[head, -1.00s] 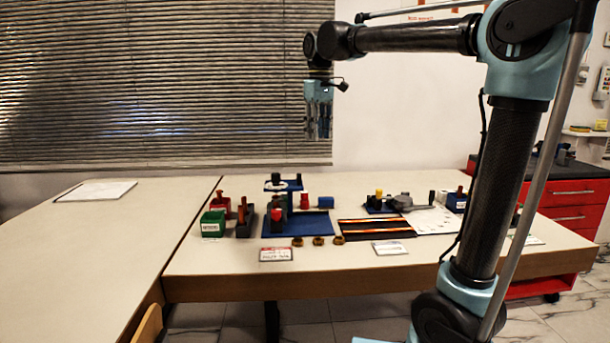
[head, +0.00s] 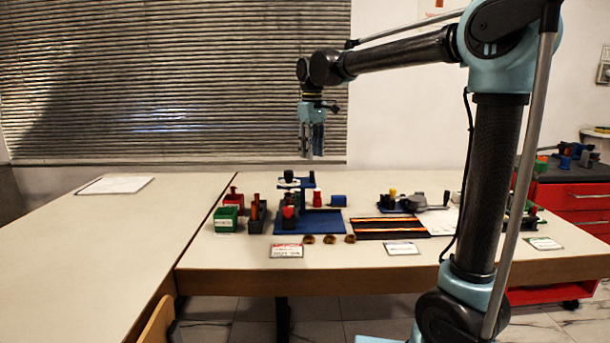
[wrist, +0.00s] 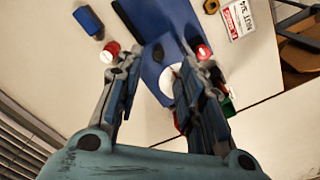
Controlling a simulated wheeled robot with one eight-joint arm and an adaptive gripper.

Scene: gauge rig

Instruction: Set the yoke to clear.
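My gripper (head: 312,155) hangs fingers down above the back of the table, well clear of everything on it. In the wrist view its two fingers (wrist: 163,68) are apart with nothing between them. Below is a blue base plate (head: 335,223), also in the wrist view (wrist: 153,45), with a dark-and-red fixture (head: 290,214) on it. A red cylinder (head: 317,199) and a blue block (head: 338,201) stand behind the plate. A grey device (head: 425,204) with a yellow knob (head: 393,192) sits farther right. I cannot tell which part is the yoke or how it is set.
Green (head: 226,222) and red (head: 233,201) boxes stand left of the plate. Several brass rings (head: 330,239) and a label card (head: 286,251) lie in front. A striped dark tray (head: 388,228) lies right. The left table (head: 110,235) is mostly bare.

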